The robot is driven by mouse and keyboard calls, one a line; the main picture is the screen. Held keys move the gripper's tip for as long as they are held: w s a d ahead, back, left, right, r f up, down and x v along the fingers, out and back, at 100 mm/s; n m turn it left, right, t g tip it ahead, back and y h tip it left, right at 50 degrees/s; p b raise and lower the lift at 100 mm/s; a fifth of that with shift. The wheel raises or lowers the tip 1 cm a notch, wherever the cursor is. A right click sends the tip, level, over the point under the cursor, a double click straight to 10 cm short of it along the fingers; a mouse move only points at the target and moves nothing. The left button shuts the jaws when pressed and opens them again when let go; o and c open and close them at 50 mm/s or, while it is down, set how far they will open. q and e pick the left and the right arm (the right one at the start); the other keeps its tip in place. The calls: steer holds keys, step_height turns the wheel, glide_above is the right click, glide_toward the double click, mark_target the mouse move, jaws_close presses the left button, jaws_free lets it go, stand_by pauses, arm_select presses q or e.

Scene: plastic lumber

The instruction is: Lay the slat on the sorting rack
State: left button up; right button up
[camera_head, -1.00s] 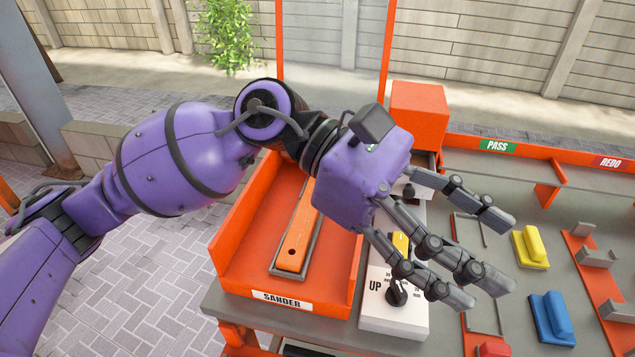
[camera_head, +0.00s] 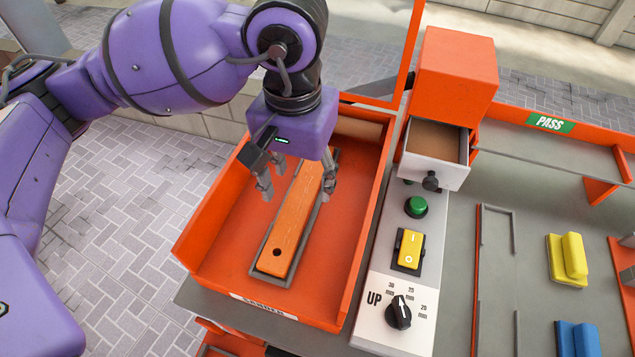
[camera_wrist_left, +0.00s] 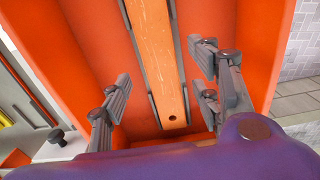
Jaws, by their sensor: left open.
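The orange slat (camera_head: 296,222), with a dark hole at its near end, lies in a grey holder (camera_head: 262,270) inside the orange sander tray (camera_head: 220,240). My left gripper (camera_head: 296,195) is open above the far part of the slat, its fingers pointing down on either side of it. In the left wrist view the slat (camera_wrist_left: 158,55) runs between the open fingers (camera_wrist_left: 160,95), apart from them. Part of the slat's far end is hidden by my gripper. The sorting rack (camera_head: 520,145) with its green PASS label is at the right. My right gripper does not show.
A control panel (camera_head: 385,325) with a green button (camera_head: 416,207), a yellow switch (camera_head: 408,249) and a black UP dial (camera_head: 398,313) stands right of the tray. An open drawer (camera_head: 434,165) sits behind it. Yellow (camera_head: 567,258) and blue (camera_head: 578,338) blocks lie at the right.

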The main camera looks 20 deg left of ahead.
mark_target(300, 198)
arm_select(q)
steer(key=shift+s+f, duration=0.2)
steer(key=shift+f, duration=1.45)
steer(key=shift+w+f, duration=0.1)
steer(key=c, duration=1.1)
steer(key=shift+c, duration=1.4)
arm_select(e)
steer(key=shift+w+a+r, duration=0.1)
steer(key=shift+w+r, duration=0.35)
